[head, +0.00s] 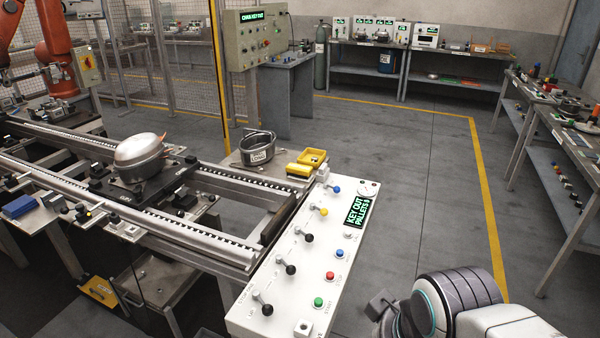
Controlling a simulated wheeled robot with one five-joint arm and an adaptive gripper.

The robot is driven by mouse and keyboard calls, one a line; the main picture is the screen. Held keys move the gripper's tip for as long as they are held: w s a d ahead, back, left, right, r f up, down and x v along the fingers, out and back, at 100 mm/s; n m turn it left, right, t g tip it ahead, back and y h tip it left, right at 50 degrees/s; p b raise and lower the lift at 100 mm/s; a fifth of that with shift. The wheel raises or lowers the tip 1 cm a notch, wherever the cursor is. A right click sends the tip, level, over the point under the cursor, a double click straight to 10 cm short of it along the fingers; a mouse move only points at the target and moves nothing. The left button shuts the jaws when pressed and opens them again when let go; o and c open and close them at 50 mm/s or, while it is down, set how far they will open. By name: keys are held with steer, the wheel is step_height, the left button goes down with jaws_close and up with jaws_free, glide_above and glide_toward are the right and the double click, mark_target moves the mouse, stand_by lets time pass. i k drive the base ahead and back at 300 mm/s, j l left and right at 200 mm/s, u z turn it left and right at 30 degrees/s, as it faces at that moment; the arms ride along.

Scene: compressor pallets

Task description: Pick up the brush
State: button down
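I cannot make out a brush for certain in the head view. A small yellow block with a dark lower part (299,170) lies beside a yellow tray (312,157) at the far end of the white control panel; I cannot tell what it is. A blue block (18,206) lies on the ledge at the far left. My arm shows at the bottom right. A small dark grey piece (381,303) beside it may be part of my gripper; its fingers cannot be made out. It is right of the panel, apart from these things.
A silver compressor (139,157) sits on a dark pallet on the conveyor. The white control panel (252,303) with levers and buttons stands in front. A metal pot (258,146) is behind it. Benches with small parts (585,138) line the right. The grey floor between is clear.

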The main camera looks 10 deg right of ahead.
mark_target(292, 170)
steer(key=z, duration=1.6)
steer(key=i+l+z, duration=0.25)
steer(key=i+z, duration=0.3)
steer(key=i+j+u, duration=0.2)
steer(key=i+u, duration=0.15)
steer(key=i, duration=0.2)
steer(key=i+u, duration=0.4)
steer(key=i, duration=0.15)
steer(key=i+l+u, duration=0.1)
steer(key=i+u, duration=0.25)
steer(key=i, duration=0.2)
steer(key=i+u, duration=0.3)
steer(key=i, duration=0.3)
steer(key=i+l+u, duration=0.1)
steer(key=i+u, duration=0.25)
steer(key=i, duration=0.2)
steer(key=i+l+u, duration=0.3)
steer(key=i, duration=0.3)
steer(key=i+j+u, duration=0.2)
steer(key=u, duration=0.2)
steer(key=i+u, duration=0.8)
steer(key=i+l+u, duration=0.1)
steer(key=i+u, duration=0.4)
steer(key=u, duration=0.3)
steer(key=i+u, duration=0.1)
steer(key=u, duration=0.25)
steer(key=i+l+u, duration=0.1)
steer(key=u, duration=0.3)
